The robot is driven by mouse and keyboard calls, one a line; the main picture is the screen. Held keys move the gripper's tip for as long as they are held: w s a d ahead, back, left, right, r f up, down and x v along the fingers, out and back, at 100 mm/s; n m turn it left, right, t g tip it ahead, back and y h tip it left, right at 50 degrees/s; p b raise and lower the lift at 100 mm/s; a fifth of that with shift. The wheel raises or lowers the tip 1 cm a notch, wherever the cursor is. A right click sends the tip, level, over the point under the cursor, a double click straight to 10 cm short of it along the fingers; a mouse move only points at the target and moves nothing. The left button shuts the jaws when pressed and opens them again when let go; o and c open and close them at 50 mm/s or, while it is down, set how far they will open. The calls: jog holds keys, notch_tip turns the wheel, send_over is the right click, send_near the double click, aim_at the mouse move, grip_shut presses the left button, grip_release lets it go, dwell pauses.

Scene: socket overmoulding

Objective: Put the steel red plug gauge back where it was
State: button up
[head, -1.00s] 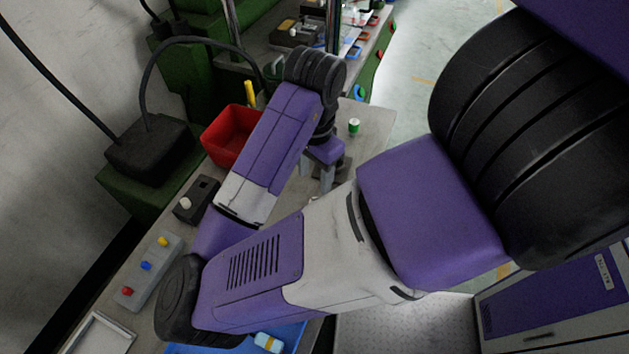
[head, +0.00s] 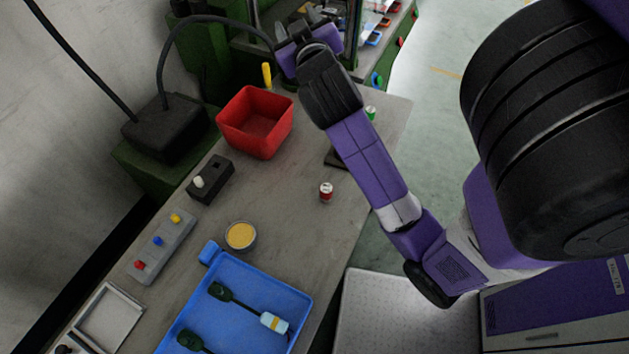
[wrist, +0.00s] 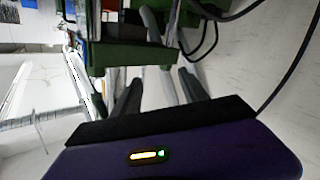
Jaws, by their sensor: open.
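A small red cylinder with a steel-coloured end (head: 326,191), which looks like the red plug gauge, stands upright and alone on the grey bench in the head view. My gripper (head: 314,14) is at the far end of the bench, raised and well away from the red gauge. In the wrist view, my gripper's fingers (wrist: 160,92) are spread apart with nothing between them. The red gauge is not visible in the wrist view.
A red bin (head: 228,128) and a black block (head: 216,172) with a hole and white knob stand along the bench's left side. A blue tray (head: 262,276) with dark tools is in front, beside a round yellow-filled dish (head: 240,236). A dark pad (head: 335,160) is partly hidden by my arm.

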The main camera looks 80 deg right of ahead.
jog(key=w+a+f+n+t+y, duration=0.1)
jog(key=a+f+n+t+y, duration=0.4)
jog(key=a, duration=0.5)
jog(key=w+a+f+n+t+y, duration=0.2)
jog(key=a+f+n+y, duration=0.25)
jog(key=a+f, duration=0.35)
jog(key=s+a+f+y, duration=0.1)
jog(key=s+a+y, duration=0.2)
jog(key=s+a, duration=0.4)
jog(key=s+a+f+m+y, duration=0.1)
jog(key=s+a+y, duration=0.2)
jog(key=s+a, duration=0.5)
jog(key=a, duration=0.7)
jog(key=shift+a+f, duration=0.25)
jog(key=shift+f, duration=0.05)
jog(key=shift+w, duration=0.1)
